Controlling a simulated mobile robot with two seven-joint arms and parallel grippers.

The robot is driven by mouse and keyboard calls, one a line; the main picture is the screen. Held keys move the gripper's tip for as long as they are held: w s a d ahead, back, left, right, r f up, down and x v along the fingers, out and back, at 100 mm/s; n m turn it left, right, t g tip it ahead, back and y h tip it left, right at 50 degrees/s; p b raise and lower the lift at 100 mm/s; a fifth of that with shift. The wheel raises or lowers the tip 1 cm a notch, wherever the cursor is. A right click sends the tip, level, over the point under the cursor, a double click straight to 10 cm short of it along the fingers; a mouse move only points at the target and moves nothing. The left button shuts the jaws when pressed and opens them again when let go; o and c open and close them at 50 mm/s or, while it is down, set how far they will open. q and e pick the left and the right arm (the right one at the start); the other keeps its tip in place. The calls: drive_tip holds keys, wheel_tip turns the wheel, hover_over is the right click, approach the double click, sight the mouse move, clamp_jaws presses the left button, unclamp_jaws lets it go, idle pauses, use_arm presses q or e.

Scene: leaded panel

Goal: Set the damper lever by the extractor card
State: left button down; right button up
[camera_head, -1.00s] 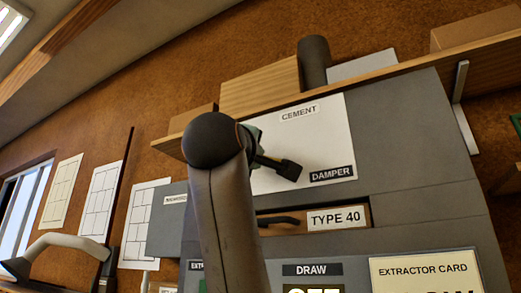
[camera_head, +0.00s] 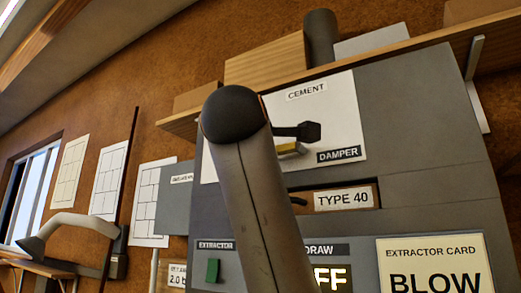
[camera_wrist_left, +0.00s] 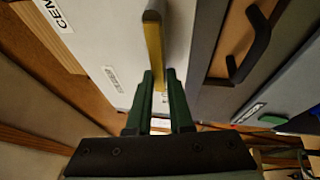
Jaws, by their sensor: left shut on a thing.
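The damper lever (camera_head: 303,131) shows in the head view as a black bar with a wider end, on the white plate (camera_head: 345,110) above the DAMPER label. A yellow piece lies just below it. In the left wrist view the lever (camera_wrist_left: 154,50) is a narrow bar with a yellow face and a dark end. My left gripper's green fingers (camera_wrist_left: 159,88) are shut on its near part. In the head view my own arm hides most of that gripper. The extractor card (camera_head: 434,270) reads BLOW; its lower part is cut off. My right gripper is out of view.
A drawer marked TYPE 40 (camera_head: 343,199) lies below the plate. A DRAW display (camera_head: 329,276), partly covered by my arm, shows letters ending in FF. A green switch (camera_head: 213,270) sits under the EXTRACTOR label. A wooden shelf (camera_head: 400,50) with boxes runs above.

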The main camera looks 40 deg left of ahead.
use_arm(q)
drive_tip(key=shift+f, duration=0.1)
drive_tip(key=c, duration=0.8)
unclamp_jaws()
drive_tip(key=b+v, duration=0.3)
drive_tip(key=v, duration=0.9)
drive_tip(key=shift+s+d, duration=0.2)
drive_tip(key=shift+s, duration=0.05)
